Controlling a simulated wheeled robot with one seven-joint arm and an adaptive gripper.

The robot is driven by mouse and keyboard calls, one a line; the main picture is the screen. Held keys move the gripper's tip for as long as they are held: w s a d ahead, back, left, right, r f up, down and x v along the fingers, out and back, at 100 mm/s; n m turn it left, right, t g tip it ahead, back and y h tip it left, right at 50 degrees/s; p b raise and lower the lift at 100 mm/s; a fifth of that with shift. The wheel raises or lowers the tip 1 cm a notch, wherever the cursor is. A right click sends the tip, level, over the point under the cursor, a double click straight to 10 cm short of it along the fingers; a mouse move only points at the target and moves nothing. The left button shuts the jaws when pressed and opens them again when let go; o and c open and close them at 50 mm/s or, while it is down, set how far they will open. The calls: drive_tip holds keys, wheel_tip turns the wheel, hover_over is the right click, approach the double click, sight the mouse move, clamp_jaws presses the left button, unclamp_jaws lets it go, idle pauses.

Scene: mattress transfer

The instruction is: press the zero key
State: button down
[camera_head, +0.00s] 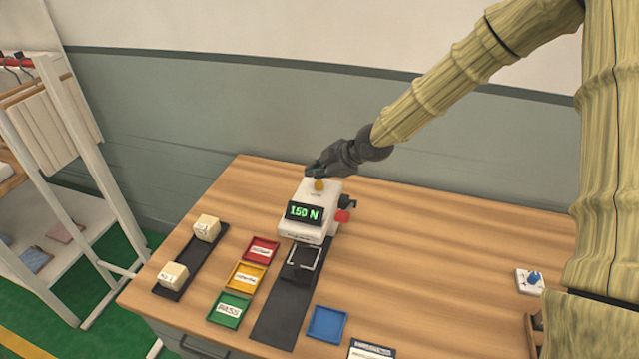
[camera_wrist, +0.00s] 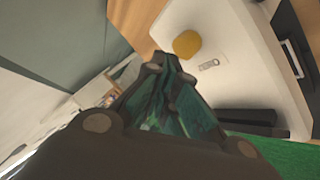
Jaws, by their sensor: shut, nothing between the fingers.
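The white tester (camera_head: 317,212) stands on the wooden table with a lit green display (camera_head: 303,213) reading 150 N. A round yellow key (camera_head: 319,185) sits on its top face near the back. In the wrist view the yellow key (camera_wrist: 187,44) lies just beyond my fingertips, with a small label beside it on the white housing (camera_wrist: 235,50). My gripper (camera_head: 314,172) is shut and empty, close to the key at the tester's back edge. The wrist view also shows my gripper (camera_wrist: 160,62) with its tips together. I cannot tell whether they touch the key.
A red knob (camera_head: 342,216) sticks out on the tester's right side. Red (camera_head: 260,250), yellow (camera_head: 246,276) and green (camera_head: 229,310) trays lie in front, left of a black strip (camera_head: 283,312). Two cream blocks stand on a dark rack at left. The table's right middle is clear.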

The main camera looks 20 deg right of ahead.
sight(317, 185)
drive_tip(key=shift+f+b, duration=0.6)
drive_tip(key=shift+f, duration=0.7)
idle(1.5)
drive_tip(key=shift+r, duration=0.1)
drive_tip(key=shift+r+p, duration=1.15)
drive_tip(key=shift+r, duration=0.05)
drive_tip(key=shift+r, duration=0.1)
drive_tip(key=shift+r+p, duration=2.15)
drive_tip(key=shift+r, duration=0.3)
drive_tip(key=shift+f, duration=0.1)
